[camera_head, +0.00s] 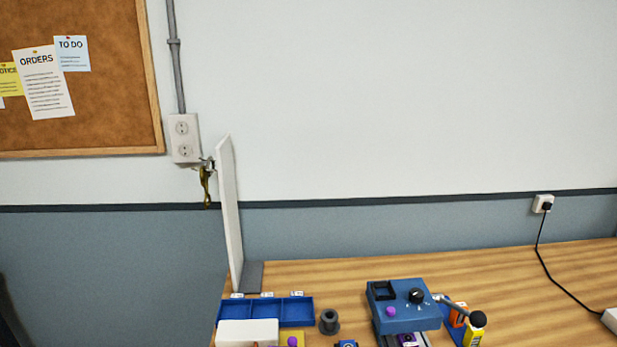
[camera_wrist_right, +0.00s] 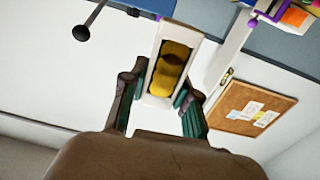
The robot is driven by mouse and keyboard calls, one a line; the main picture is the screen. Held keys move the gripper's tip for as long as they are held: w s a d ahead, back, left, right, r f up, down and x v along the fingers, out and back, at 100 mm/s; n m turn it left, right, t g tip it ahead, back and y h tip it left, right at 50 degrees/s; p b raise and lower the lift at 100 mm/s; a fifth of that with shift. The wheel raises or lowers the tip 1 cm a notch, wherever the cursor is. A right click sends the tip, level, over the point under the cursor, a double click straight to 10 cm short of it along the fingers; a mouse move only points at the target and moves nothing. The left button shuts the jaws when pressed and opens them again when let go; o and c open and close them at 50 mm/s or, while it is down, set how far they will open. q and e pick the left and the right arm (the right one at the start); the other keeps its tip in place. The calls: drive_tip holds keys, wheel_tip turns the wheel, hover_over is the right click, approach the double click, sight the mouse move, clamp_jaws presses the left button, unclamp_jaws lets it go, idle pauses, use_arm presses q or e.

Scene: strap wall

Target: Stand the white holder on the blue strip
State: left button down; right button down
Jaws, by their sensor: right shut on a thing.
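In the right wrist view my right gripper (camera_wrist_right: 162,86) is shut on the white holder (camera_wrist_right: 196,40), one finger on each side of it. The holder looks like a white frame, with a yellow rounded part with a dark patch (camera_wrist_right: 172,66) inside. It is held up, with the wall behind it. In the head view neither the holder in the grip nor my right gripper can be made out. A blue strip (camera_head: 453,333) lies at the right of the blue machine, with an orange block (camera_head: 457,315) at it; the strip is partly hidden. My left gripper is out of view.
The blue machine (camera_head: 403,306) has a lever with a black knob (camera_head: 478,319). A blue tray (camera_head: 265,311), a white box (camera_head: 247,333), a grey spool (camera_head: 329,322) and a tall white panel (camera_head: 231,215) stand to its left.

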drive_tip(key=w+r+y, duration=0.1)
drive_tip(key=w+r, duration=0.1)
drive_tip(key=w, duration=1.7)
drive_tip(key=w+r, duration=0.9)
drive_tip(key=w, duration=0.3)
drive_tip(key=shift+w+d+r, duration=0.25)
drive_tip(key=shift+d, duration=0.2)
wheel_tip(320, 180, down, 10)
drive_tip(key=shift+r+p, duration=0.2)
drive_tip(key=shift+p, duration=0.95)
drive_tip(key=shift+f, duration=0.1)
